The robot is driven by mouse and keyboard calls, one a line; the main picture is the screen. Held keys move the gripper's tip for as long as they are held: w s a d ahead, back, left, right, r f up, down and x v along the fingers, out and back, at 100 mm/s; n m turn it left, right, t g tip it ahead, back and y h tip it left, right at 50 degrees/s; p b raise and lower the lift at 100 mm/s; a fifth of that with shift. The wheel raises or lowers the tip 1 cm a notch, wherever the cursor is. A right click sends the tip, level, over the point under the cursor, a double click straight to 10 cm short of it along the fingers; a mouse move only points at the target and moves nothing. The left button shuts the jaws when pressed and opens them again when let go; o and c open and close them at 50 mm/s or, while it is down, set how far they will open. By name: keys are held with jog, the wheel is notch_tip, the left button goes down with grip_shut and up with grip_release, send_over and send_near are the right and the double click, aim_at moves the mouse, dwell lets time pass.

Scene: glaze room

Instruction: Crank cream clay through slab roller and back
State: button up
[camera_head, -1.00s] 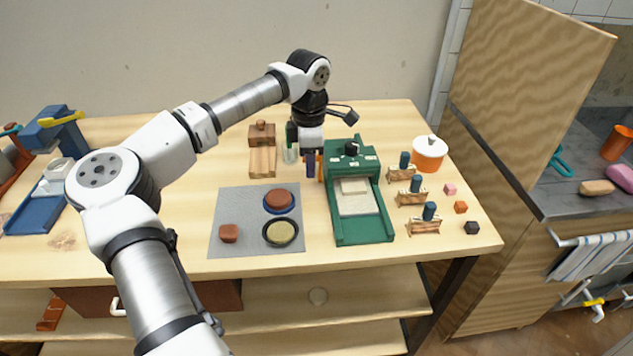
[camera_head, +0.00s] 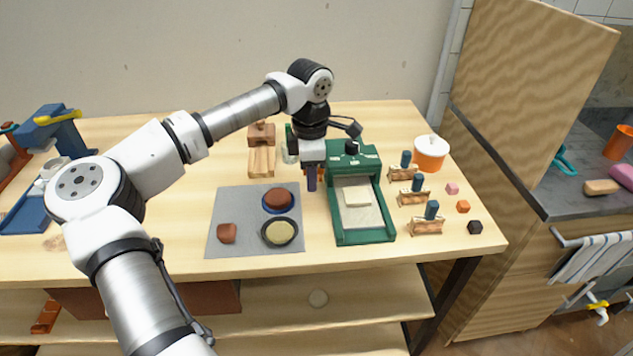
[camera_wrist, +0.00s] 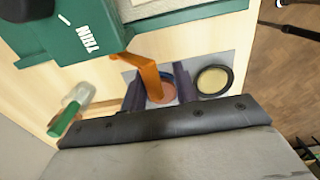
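The green slab roller (camera_head: 340,210) stands on the table right of centre, with "THIN" on its housing in the wrist view (camera_wrist: 88,40). The cream clay (camera_head: 357,198) lies on its pale bed (camera_head: 362,217), in front of the roller housing. The orange crank (camera_wrist: 148,68) sticks out from the roller's left side. My gripper (camera_wrist: 160,92) is at the crank; its dark fingers stand apart on either side of the handle. A gap shows beside the handle, so I see no firm grip. In the head view my gripper (camera_head: 311,180) hides most of the crank.
A grey mat (camera_head: 230,205) left of the roller holds a reddish disc (camera_head: 278,198), a dark dish (camera_head: 279,232) and a reddish lump (camera_head: 227,233). Wooden blocks (camera_head: 262,160) stand behind. Small stands (camera_head: 427,226) and an orange-white pot (camera_head: 431,152) are at right.

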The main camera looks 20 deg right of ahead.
jog(key=shift+s+a+f+b, duration=0.2)
jog(key=shift+s+f+b, duration=0.4)
jog(key=shift+f, duration=0.15)
jog(key=shift+r, duration=0.1)
jog(key=shift+w+d, duration=0.1)
jog(key=shift+w, duration=0.3)
notch_tip(320, 180, up, 7)
jog(key=p, duration=0.4)
